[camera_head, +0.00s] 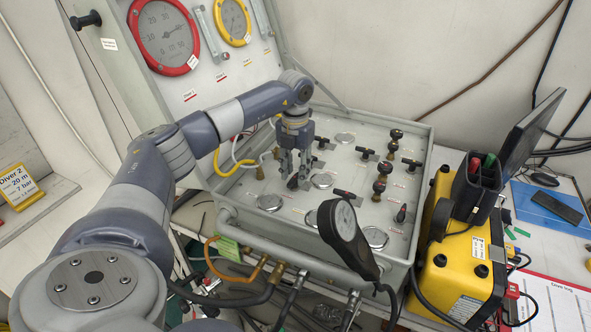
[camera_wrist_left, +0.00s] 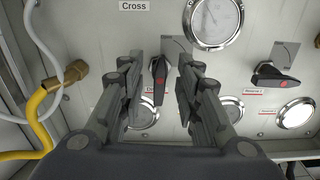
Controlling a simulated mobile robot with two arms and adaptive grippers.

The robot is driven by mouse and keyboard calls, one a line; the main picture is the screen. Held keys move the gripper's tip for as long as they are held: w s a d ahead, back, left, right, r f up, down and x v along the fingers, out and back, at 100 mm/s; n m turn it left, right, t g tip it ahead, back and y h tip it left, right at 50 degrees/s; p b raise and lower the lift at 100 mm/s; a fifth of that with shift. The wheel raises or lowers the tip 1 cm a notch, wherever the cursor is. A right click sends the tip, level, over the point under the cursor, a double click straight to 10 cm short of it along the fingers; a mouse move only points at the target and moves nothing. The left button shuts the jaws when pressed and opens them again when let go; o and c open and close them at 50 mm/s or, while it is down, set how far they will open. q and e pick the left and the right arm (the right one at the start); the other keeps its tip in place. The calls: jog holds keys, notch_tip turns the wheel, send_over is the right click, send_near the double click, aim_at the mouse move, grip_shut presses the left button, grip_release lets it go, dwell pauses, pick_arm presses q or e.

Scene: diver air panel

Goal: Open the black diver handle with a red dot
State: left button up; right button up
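A black handle with a red dot (camera_wrist_left: 159,82) is on the grey panel, in the middle of the left wrist view, its long side running up and down the picture. My left gripper (camera_wrist_left: 161,75) is open, with one finger on each side of this handle and a visible gap on both sides. In the head view my left gripper (camera_head: 292,172) points down at the panel, and a dark part of the handle (camera_head: 293,183) shows at its fingertips. A red-underlined label beside the handle is mostly hidden. My right gripper is not in view.
Another black handle (camera_wrist_left: 273,76) with a red mark lies sideways to the right. A round gauge (camera_wrist_left: 213,20) sits above, and a yellow hose (camera_wrist_left: 38,120) with a brass fitting is at left. A handheld gauge (camera_head: 345,222) stands at the panel's front edge.

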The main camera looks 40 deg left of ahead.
aim_at(295, 176)
pick_arm(q)
notch_tip(295, 176, up, 12)
dwell(0.5)
dwell(0.5)
